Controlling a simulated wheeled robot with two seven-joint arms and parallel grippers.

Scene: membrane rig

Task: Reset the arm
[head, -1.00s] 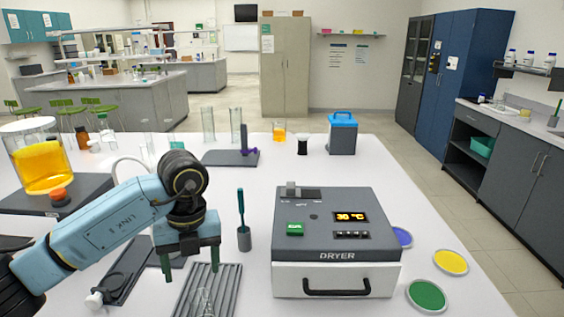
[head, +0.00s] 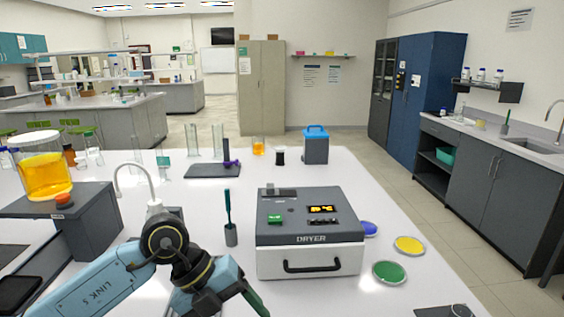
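My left arm (head: 105,292) comes in from the lower left, bent at a dark joint. My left gripper (head: 250,300) is at the bottom edge, tilted towards the lower right, just in front of the dryer (head: 310,240). One dark green finger shows in part and the rest is cut off by the frame, so I cannot tell whether it is open or shut. I see nothing held in the part that shows. My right arm and gripper are not in view.
The dryer's display is lit. A dark cup with a teal-handled tool (head: 231,235) stands left of it. A yellow-filled beaker (head: 45,175) stands on a grey stand at left. Green (head: 389,272), yellow (head: 409,245) and blue discs lie right of the dryer.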

